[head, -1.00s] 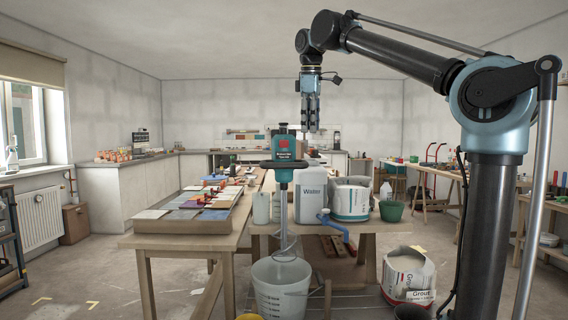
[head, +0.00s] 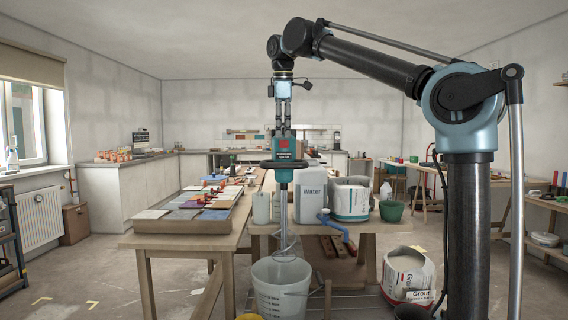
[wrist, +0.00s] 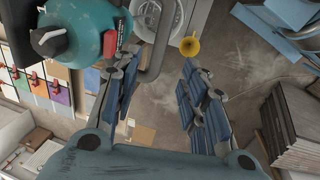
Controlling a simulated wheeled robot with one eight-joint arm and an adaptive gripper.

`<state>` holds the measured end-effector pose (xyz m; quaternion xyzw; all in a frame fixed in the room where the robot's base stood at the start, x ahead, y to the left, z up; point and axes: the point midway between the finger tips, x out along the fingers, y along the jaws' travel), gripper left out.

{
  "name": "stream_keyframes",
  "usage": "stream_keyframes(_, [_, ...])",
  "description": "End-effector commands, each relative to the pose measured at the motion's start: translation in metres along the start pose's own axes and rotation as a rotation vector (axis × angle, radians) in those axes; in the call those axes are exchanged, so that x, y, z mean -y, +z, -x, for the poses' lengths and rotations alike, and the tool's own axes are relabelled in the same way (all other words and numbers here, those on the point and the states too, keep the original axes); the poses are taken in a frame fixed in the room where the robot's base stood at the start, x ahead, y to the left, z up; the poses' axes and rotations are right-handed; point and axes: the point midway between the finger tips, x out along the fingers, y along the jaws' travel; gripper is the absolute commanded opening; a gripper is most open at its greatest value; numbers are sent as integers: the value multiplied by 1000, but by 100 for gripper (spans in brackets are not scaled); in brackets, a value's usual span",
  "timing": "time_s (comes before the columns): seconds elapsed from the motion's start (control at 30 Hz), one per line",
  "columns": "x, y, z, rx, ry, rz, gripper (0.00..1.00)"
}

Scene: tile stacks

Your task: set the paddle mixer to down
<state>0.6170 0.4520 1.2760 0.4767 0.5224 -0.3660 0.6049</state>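The paddle mixer (head: 284,148) has a teal body, a dark crossbar handle and a thin shaft hanging upright. Its whisk end (head: 285,252) is at the rim of a translucent bucket (head: 281,298); how far inside it sits I cannot tell. My gripper (head: 283,124) points down and lines up with the mixer's top in the head view. In the wrist view the fingers (wrist: 160,85) are apart with no object gripped. There the mixer's teal body (wrist: 92,28) lies at upper left, beside the left finger, and its dark handle (wrist: 160,45) curves just beyond the fingertips.
A tile table (head: 165,227) stands left of the mixer. Behind it, a bench (head: 372,228) holds a white water canister (head: 309,200), a bag (head: 350,200) and a green bucket (head: 391,211). A grout bag (head: 408,275) stands on the floor at right.

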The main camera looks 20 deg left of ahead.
Motion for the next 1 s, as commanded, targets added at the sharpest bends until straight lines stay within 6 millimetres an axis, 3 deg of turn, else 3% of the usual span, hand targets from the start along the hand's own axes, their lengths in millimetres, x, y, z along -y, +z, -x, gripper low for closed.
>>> stream_keyframes(0.6, [0,1,-96,0,0,-2,40])
stream_keyframes(1.0, [0,1,-111,0,0,-1,40])
